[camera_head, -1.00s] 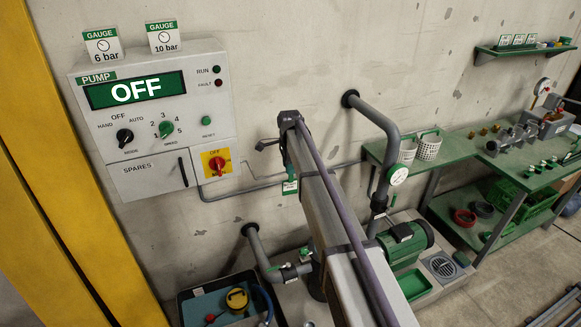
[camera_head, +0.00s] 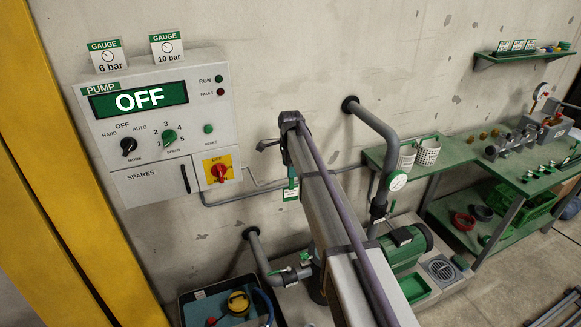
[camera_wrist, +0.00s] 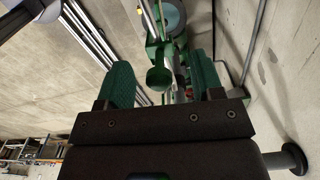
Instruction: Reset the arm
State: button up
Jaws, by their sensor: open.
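My gripper (camera_wrist: 163,88) shows in the wrist view with its two green fingers wide apart and nothing between them. Beyond the fingers, green and grey fittings show, too partly hidden to name. In the head view my arm reaches up through the middle, and the gripper's fingertips cannot be made out there. The pump panel (camera_head: 150,130) on the wall at left reads OFF. Its red switch on a yellow plate (camera_head: 218,170) also reads OFF.
A grey wall pipe (camera_head: 372,122) with a round gauge stands right of my arm, above a green pump motor (camera_head: 410,247). A green workbench (camera_head: 455,153) with fittings stands at right. A tray (camera_head: 200,308) lies at lower left. Yellow uprights (camera_head: 30,120) edge the left side.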

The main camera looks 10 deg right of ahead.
notch_tip(320, 180, up, 8)
jog(key=p, duration=0.6)
jog(key=shift+r+p, duration=0.25)
jog(key=shift+p, duration=0.1)
jog(key=shift+f, duration=0.1)
jog(key=shift+n, duration=0.5)
jog(key=s+f+n+b, duration=0.2)
jog(key=s+n, duration=0.3)
jog(key=s, duration=0.7)
jog(key=s+f+n+b, duration=0.3)
jog(key=s+n, duration=0.2)
jog(key=s, duration=0.7)
jog(key=s+f+n+b, duration=0.2)
jog(key=s+n, duration=0.4)
jog(key=s, duration=0.6)
jog(key=shift+s+f+b, duration=0.25)
jog(key=shift+f+b, duration=0.15)
jog(key=shift+b, duration=0.1)
jog(key=shift+c, duration=0.2)
